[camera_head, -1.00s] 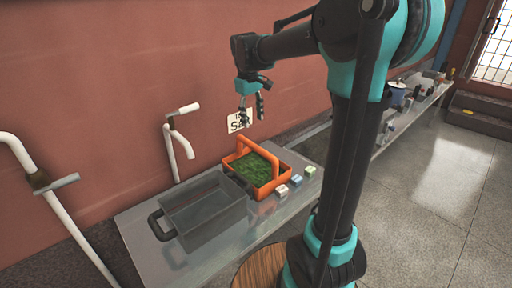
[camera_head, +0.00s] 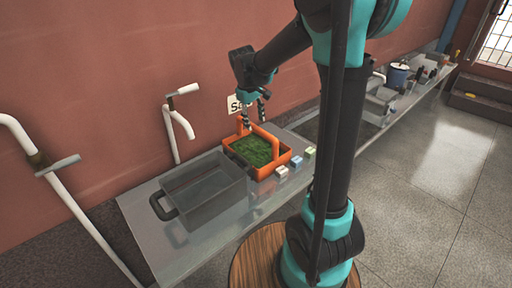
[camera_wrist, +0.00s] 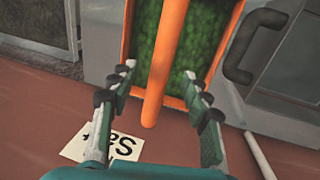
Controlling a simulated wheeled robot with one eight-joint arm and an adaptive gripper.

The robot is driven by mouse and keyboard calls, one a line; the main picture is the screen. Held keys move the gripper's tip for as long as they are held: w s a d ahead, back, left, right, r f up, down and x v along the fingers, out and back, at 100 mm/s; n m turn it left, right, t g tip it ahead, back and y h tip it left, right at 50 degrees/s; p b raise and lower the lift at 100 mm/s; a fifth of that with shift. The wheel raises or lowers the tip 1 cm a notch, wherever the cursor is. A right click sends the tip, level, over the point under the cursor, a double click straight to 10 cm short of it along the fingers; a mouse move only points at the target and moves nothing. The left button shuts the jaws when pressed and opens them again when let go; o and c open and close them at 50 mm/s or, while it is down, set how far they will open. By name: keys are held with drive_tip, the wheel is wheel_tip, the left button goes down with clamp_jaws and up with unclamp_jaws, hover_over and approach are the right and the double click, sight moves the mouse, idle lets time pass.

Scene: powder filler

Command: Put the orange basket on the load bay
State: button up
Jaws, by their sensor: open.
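The orange basket (camera_head: 284,159) stands upright on the metal counter (camera_head: 190,252), with green leafy stuff inside and an arched orange handle. In the wrist view its handle (camera_wrist: 166,60) runs lengthwise through the middle of the picture. My gripper (camera_head: 253,112) is open above the basket, by the top of the handle. In the wrist view one finger of my gripper (camera_wrist: 160,76) is on each side of the handle. I cannot tell whether they touch it. No surface is clearly marked as the load bay.
A grey bin with a dark handle (camera_head: 222,194) stands left of the basket, close to it. Several small blocks (camera_head: 297,162) lie to its right. A white tap pipe (camera_head: 183,122) rises behind. A wall with a sign (camera_head: 234,104) is close behind my gripper. Pots and other items stand further right.

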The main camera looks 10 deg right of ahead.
sight(256, 126)
drive_tip(key=shift+w+d+f, duration=0.15)
drive_tip(key=shift+f, duration=1.15)
drive_tip(key=shift+w+d+f, duration=0.15)
drive_tip(key=shift+f, duration=1.1)
clamp_jaws()
